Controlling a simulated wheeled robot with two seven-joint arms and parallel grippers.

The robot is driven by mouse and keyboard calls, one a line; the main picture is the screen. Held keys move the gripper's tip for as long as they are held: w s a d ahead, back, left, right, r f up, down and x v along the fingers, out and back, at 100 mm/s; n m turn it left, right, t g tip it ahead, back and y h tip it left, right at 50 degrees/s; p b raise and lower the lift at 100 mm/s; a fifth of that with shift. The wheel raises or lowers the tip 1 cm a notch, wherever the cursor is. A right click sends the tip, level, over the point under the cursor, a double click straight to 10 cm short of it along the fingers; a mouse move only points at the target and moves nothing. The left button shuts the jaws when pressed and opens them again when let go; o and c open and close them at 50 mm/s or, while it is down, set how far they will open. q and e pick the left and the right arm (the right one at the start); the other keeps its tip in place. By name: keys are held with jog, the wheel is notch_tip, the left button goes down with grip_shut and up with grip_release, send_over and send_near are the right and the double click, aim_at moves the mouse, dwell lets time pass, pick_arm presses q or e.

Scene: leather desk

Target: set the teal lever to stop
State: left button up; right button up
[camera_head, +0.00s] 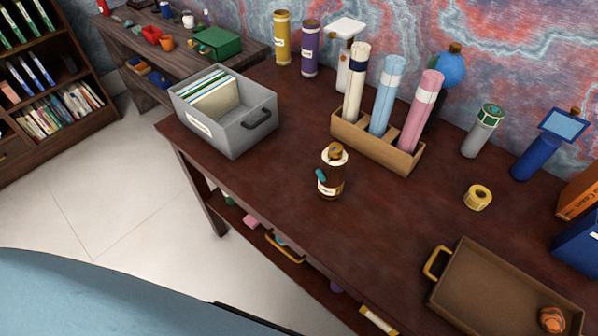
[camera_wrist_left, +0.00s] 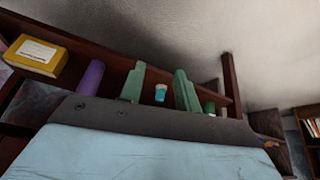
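My right gripper is in neither view.
Left of the lever stands a grey file bin (camera_head: 238,130); behind it is a cardboard holder (camera_head: 375,147) with tall tubes. A brown tray (camera_head: 490,285) lies front right, a yellow tape roll (camera_head: 478,197) behind it. The desk (camera_head: 400,215) is clear between them.

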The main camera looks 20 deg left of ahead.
pick_arm(q)
jog(key=w+d+r+n+t+h, duration=0.15)
jog(key=w+r+t, duration=0.25)
jog(key=w+r, duration=0.65)
jog(key=n+t+h+p, duration=0.1)
jog(key=n+t+h, duration=0.2)
jog(key=t, duration=0.5)
send_near(317, 174)
jog(key=x, duration=0.8)
jog(key=shift+r, duration=0.1)
grip_shut()
